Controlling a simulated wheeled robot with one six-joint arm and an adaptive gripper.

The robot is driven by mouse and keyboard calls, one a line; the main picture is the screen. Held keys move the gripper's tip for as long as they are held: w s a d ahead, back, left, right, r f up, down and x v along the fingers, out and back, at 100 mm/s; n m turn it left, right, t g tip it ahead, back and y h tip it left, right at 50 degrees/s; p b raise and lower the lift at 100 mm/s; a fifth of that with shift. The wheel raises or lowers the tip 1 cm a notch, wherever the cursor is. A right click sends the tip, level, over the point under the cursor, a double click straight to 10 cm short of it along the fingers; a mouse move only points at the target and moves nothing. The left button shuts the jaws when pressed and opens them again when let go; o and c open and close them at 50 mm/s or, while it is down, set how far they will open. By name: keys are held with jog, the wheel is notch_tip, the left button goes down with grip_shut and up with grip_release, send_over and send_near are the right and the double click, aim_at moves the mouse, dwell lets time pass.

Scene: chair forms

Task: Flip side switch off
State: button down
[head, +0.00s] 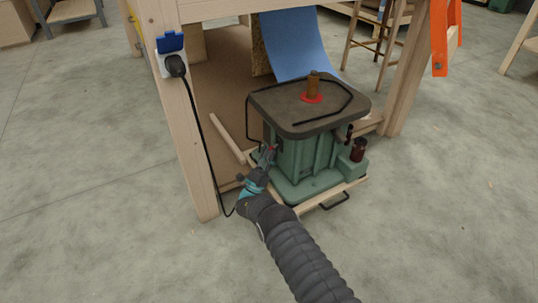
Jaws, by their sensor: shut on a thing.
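A green benchtop machine (306,160) with a dark tabletop (340,100) stands under the workbench. A brown spindle (313,86) with a red ring rises from its top. My gripper (267,156) reaches in from below and touches the left side of the green body, under the tabletop edge. Its fingers are closed together there. A small red spot shows at the fingertips. The side switch is mostly hidden by the fingers, and its position cannot be told.
A black plug (176,66) sits in a socket with a blue lid (170,42) on the bench leg (178,120). Its cord hangs down left of my gripper. A wooden stick (227,138) leans beside the machine. Open concrete floor (90,200) lies in front and left.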

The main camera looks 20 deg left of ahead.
jog(key=c, duration=1)
grip_release()
jog(key=v, duration=0.7)
jog(key=shift+s+f, duration=0.15)
